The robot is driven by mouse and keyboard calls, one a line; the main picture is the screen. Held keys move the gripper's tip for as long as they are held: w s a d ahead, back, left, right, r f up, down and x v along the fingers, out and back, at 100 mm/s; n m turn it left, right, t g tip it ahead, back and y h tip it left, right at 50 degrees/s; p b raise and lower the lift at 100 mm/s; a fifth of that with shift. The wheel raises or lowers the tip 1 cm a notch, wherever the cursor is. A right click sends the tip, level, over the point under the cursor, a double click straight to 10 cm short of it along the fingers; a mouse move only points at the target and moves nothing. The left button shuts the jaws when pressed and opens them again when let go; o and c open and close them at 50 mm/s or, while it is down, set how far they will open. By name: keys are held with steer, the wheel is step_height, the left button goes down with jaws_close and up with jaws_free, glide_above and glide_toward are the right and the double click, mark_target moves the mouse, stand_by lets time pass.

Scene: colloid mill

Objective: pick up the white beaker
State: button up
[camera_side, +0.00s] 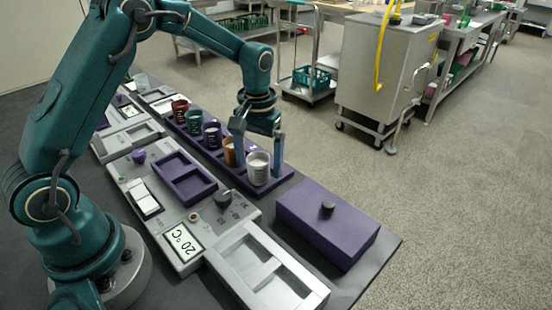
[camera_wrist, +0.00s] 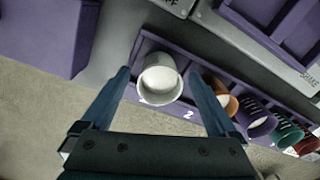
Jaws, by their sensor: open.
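The white beaker (camera_side: 259,169) stands upright in the near end of a long purple rack (camera_side: 272,184). In the wrist view the white beaker (camera_wrist: 161,80) shows its open top, beside a marking that reads "2". My gripper (camera_side: 259,154) is lowered over the rack with its jaws open. In the wrist view my gripper (camera_wrist: 161,82) has one finger on each side of the white beaker, with a gap between each finger and the beaker.
Several other coloured beakers, such as a purple one (camera_side: 212,136) and a green one (camera_side: 194,122), fill the rack. A purple box with a black knob (camera_side: 324,226) lies to the right.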

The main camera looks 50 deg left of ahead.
steer(key=shift+c, duration=0.3)
steer(key=c, duration=1.4)
steer(key=shift+r, duration=0.1)
